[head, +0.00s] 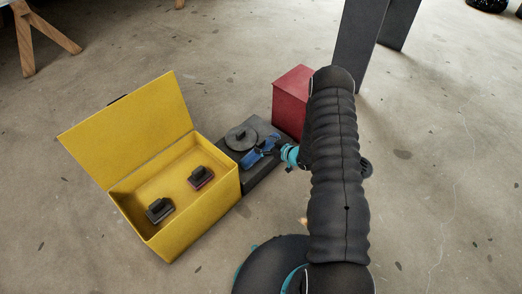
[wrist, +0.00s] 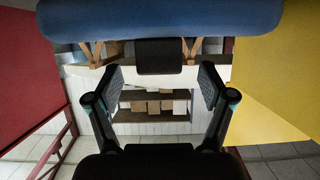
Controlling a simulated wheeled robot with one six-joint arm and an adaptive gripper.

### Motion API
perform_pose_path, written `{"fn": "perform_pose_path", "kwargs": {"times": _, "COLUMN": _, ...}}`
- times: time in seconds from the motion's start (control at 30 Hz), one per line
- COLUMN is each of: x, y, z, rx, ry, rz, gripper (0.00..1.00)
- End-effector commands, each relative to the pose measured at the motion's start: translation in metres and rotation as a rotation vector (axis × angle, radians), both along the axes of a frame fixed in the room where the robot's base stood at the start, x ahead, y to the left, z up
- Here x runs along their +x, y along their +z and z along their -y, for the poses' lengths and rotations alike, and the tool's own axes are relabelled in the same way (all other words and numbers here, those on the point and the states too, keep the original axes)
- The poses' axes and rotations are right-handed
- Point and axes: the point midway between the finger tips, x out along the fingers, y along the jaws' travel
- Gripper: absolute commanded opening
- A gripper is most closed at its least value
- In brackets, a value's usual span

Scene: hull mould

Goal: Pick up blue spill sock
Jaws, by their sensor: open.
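The blue spill sock (head: 262,149) lies on a dark flat tray (head: 259,183) between the yellow box and the red box. In the wrist view the sock (wrist: 160,20) spans the top as a thick blue roll. A dark block (wrist: 160,57) shows just below its edge, between my fingertips. My gripper (wrist: 160,72) is open, its two fingers on either side of this block with gaps visible. In the head view my gripper is close beside the sock, partly hidden by my arm. I cannot tell whether it touches the sock.
An open yellow box (head: 205,222) with two small dark-handled items stands left of the tray. A red box (head: 290,100) stands behind it. A round dark disc (head: 241,138) lies on the tray. Dark panel legs (head: 358,45) stand at the back. The floor at right is clear.

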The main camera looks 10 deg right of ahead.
Motion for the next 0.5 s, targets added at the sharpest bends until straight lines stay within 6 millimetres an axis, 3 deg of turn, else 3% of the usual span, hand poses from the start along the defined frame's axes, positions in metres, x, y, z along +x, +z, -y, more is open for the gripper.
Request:
{"fn": "perform_pose_path", "kwargs": {"times": 0.2, "x": 0.021, "y": -0.011, "z": -0.014, "rx": -0.001, "ry": 0.002, "rz": -0.001, "gripper": 0.81}}
{"fn": "perform_pose_path", "kwargs": {"times": 0.5, "x": 0.025, "y": -0.011, "z": -0.016, "rx": 0.000, "ry": 0.000, "rz": 0.000, "gripper": 0.81}}
